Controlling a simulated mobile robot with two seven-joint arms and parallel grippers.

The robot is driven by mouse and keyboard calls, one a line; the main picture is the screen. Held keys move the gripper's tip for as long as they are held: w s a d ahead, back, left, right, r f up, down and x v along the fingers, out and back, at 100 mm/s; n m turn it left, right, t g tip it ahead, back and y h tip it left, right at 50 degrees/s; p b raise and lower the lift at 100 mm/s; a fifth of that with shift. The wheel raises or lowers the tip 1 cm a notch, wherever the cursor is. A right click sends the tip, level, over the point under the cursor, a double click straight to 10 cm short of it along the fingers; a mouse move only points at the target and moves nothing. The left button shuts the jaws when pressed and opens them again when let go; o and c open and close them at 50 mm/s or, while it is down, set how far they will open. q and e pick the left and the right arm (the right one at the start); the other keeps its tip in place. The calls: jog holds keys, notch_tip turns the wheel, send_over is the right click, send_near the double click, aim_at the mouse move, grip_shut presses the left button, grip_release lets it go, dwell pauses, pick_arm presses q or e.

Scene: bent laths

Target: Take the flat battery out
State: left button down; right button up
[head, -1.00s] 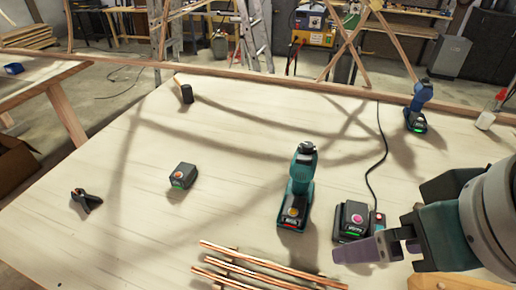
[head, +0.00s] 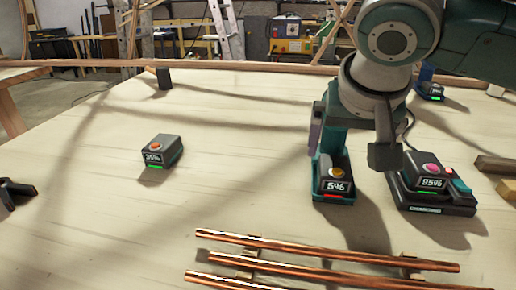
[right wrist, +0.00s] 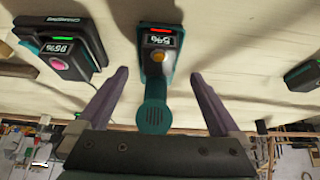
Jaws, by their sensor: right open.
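The flat battery (head: 336,184), reading 5% with a red light, sits in the foot of a teal drill (head: 332,140) standing on the bench. The battery also shows in the right wrist view (right wrist: 158,40), beyond the drill's round top end (right wrist: 153,116). My right gripper (head: 350,158) is open and empty; in the right wrist view (right wrist: 160,76) its fingers lie on either side of the drill, apart from it. My arm hides the drill's top in the head view. A charger (head: 440,209) to the right holds a battery reading 95% (head: 428,180). My left gripper is out of view.
A loose battery reading 35% (head: 162,150) lies left on open bench. Copper pipes (head: 300,270) lie along the near edge. A black clamp (head: 17,192) is at far left, wood blocks (head: 497,167) at right. Another tool (head: 430,91) stands at the back right.

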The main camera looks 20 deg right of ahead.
aim_at(336, 167)
jog(key=b+x, duration=0.1)
jog(key=x, duration=0.6)
jog(key=shift+w+d+f+b, duration=0.1)
jog(key=shift+w+d+b, duration=0.15)
jog(key=shift+w+b, duration=0.1)
grip_shut()
dwell(0.5)
